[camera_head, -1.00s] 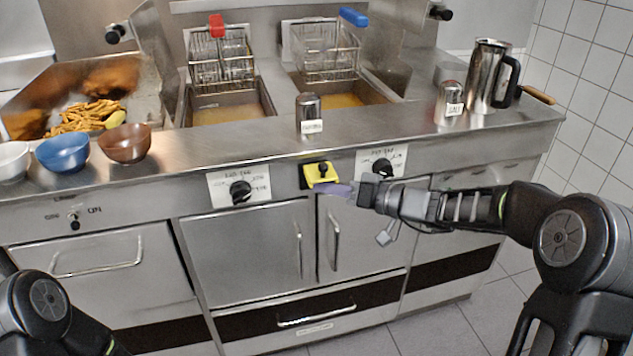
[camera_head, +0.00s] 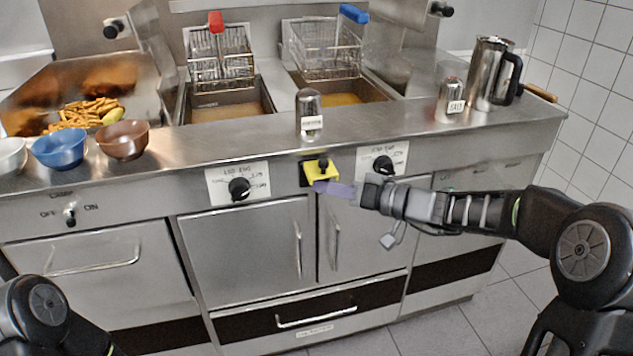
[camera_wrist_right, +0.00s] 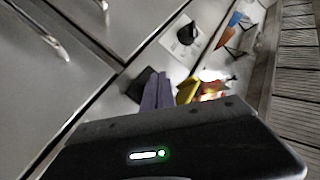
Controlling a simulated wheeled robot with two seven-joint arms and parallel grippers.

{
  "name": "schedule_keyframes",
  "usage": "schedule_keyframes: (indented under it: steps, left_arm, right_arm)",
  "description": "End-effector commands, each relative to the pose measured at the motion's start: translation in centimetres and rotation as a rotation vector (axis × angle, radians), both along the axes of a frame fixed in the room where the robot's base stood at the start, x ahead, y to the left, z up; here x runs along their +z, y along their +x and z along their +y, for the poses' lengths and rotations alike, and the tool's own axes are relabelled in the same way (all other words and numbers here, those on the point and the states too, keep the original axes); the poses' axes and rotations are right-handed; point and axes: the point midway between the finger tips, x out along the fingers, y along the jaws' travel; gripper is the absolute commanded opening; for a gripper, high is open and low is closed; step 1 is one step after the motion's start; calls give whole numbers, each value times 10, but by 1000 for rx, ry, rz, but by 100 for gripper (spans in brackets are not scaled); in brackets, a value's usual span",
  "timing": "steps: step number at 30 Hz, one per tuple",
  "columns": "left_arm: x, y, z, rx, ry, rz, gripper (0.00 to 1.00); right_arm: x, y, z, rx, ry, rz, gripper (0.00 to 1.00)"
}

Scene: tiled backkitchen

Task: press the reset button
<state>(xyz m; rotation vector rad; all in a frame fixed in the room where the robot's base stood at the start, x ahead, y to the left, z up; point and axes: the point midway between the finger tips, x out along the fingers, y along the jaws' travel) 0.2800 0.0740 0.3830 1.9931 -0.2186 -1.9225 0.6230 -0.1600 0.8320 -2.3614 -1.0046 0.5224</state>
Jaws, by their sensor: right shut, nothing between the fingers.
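A small yellow housing (camera_head: 319,172) with a dark knob-like top sits on the front panel of the fryer counter, between two dials; I take it for the reset button. It also shows in the right wrist view (camera_wrist_right: 187,90), with a bright red-orange part beside it. My right gripper (camera_head: 322,186) is shut and empty. Its purple fingers lie at the lower edge of the yellow housing; in the right wrist view the fingers (camera_wrist_right: 157,92) are just left of it. I cannot tell whether they touch it. My left gripper is out of view; only part of my left arm shows at lower left.
Dials (camera_head: 239,188) and (camera_head: 384,164) flank the housing. A shaker (camera_head: 309,113) stands on the counter above it. Bowls (camera_head: 123,140), a salt shaker (camera_head: 451,98) and a steel jug (camera_head: 492,75) stand farther off. Cabinet door handles (camera_head: 297,249) protrude below.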

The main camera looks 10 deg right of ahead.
Motion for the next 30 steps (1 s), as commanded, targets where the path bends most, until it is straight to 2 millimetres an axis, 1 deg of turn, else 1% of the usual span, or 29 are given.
schedule_keyframes:
  steps: [8,12,17,24,30]
  left_arm:
    - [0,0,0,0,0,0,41]
    - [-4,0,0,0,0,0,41]
    - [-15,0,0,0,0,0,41]
    - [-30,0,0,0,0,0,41]
    - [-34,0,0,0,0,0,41]
  right_arm:
    - [0,-1,0,0,0,1,0]
    - [-1,-4,0,0,0,0,0]
    - [-2,-17,-1,-1,1,-1,0]
    - [-2,-41,-3,0,0,-1,0]
    - [-1,-51,-3,0,1,1,0]
